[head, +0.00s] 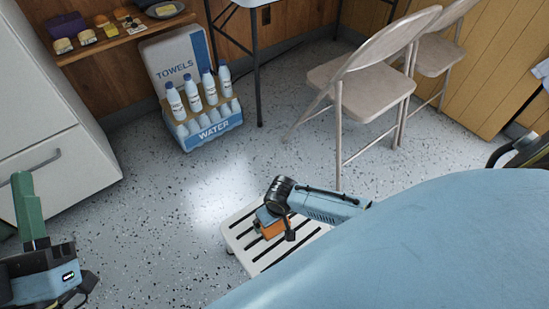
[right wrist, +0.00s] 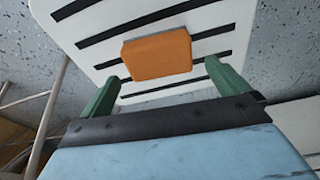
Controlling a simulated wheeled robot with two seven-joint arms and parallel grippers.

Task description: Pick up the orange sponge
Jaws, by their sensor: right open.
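The orange sponge (head: 274,230) lies on a white slatted stool (head: 240,240) on the floor, partly hidden behind my right gripper (head: 268,215) in the head view. In the right wrist view the sponge (right wrist: 157,53) is a plain orange block across the dark slots of the stool top (right wrist: 105,18). The green fingers of my right gripper (right wrist: 160,74) are open, one towards each end of the sponge, with a gap on both sides.
A beige folding chair (head: 362,88) stands behind the stool. A water bottle carrier (head: 212,130) and a towels pack (head: 175,58) stand by the wall. A white cabinet (head: 50,110) is at left. The speckled floor (head: 150,215) left of the stool is clear.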

